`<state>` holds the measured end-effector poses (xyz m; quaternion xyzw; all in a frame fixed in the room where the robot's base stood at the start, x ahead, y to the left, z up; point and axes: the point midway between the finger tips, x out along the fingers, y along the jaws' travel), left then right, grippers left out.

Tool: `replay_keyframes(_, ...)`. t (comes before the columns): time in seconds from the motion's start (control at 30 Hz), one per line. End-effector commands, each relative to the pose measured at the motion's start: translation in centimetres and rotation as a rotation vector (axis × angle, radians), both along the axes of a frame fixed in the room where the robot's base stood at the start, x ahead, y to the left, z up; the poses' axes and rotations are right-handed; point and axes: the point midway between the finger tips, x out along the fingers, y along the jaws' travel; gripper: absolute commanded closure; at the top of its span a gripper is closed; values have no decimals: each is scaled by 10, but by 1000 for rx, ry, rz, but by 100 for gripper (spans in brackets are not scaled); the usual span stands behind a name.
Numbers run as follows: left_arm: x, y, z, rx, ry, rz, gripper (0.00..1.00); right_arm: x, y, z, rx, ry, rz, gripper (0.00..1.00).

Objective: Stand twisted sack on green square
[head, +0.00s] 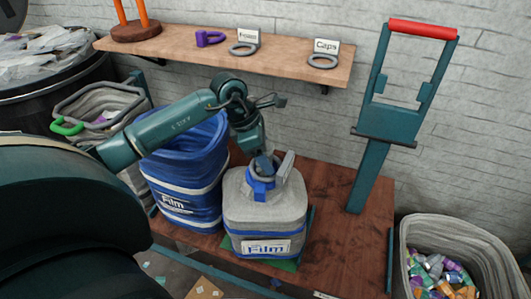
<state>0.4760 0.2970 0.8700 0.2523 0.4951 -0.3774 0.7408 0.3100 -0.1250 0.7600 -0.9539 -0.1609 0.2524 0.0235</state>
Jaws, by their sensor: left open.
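The twisted sack (264,207) is grey with a blue tie at its neck and a "Film" label on its front. It stands upright on the wooden platform, over the green square (288,266), whose edge shows beneath its front. The rest of the square is hidden under the sack. My left gripper (266,166) points down at the sack's neck, with its jaws open around or just beside the neck; I cannot tell whether they touch it. My right gripper is not in view.
A blue "Film" bag (185,178) stands open just left of the sack. A teal frame with a red handle (422,29) rises at the right. A grey bin of caps (452,258) stands at the lower right. A wooden shelf (180,43) is behind. The platform right of the sack (335,235) is clear.

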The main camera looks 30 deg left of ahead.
Motion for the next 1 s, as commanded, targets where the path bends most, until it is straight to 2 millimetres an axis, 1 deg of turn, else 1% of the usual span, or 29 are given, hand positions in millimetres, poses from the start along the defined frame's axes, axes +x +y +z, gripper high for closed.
replay_keyframes(0.07, 0, 0, 4, -1, -1, 0, 39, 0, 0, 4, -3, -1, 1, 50)
replay_keyframes(0.17, -2, 4, 13, 2, -4, 1, 39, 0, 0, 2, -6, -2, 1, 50)
replay_keyframes(0.27, -6, 10, 30, 5, -5, 0, 39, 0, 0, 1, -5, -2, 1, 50)
replay_keyframes(0.5, -18, 26, 79, 3, -5, 1, 39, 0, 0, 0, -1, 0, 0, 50)
replay_keyframes(0.63, -23, 33, 99, 2, -3, 2, 39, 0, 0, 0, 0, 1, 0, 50)
replay_keyframes(0.8, -26, 37, 111, 1, -1, 0, 39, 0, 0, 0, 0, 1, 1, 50)
replay_keyframes(1.0, -27, 35, 113, -9, 2, -3, 39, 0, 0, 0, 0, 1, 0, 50)
